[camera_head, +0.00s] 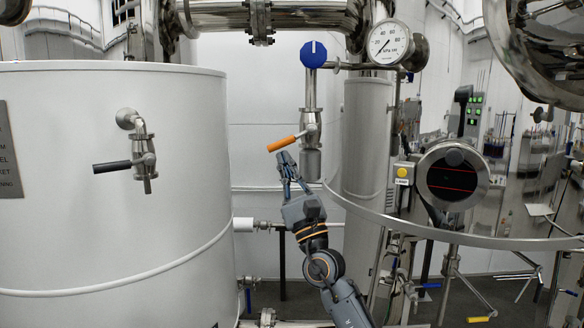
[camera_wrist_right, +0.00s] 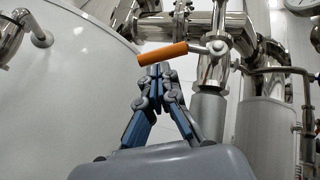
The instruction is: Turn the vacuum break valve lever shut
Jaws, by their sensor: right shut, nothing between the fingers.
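An orange lever handle (camera_head: 282,143) sticks out to the left, tilted slightly down at its outer end, from a steel valve (camera_head: 310,130) on a vertical pipe below a blue knob. I take it for the vacuum break valve lever. My right gripper (camera_head: 284,158) is shut and empty, fingertips pointing up just below the handle. In the right wrist view the orange handle (camera_wrist_right: 163,54) lies just beyond the closed fingertips (camera_wrist_right: 158,70). I cannot tell whether they touch it. My left gripper is not in view.
A large pale tank (camera_head: 110,230) stands at left, with a black-handled tap (camera_head: 112,167) on it. A blue knob (camera_head: 313,54) and a pressure gauge (camera_head: 388,43) sit above the valve. A curved steel rim (camera_head: 450,238) and a round sight glass (camera_head: 452,178) are at right.

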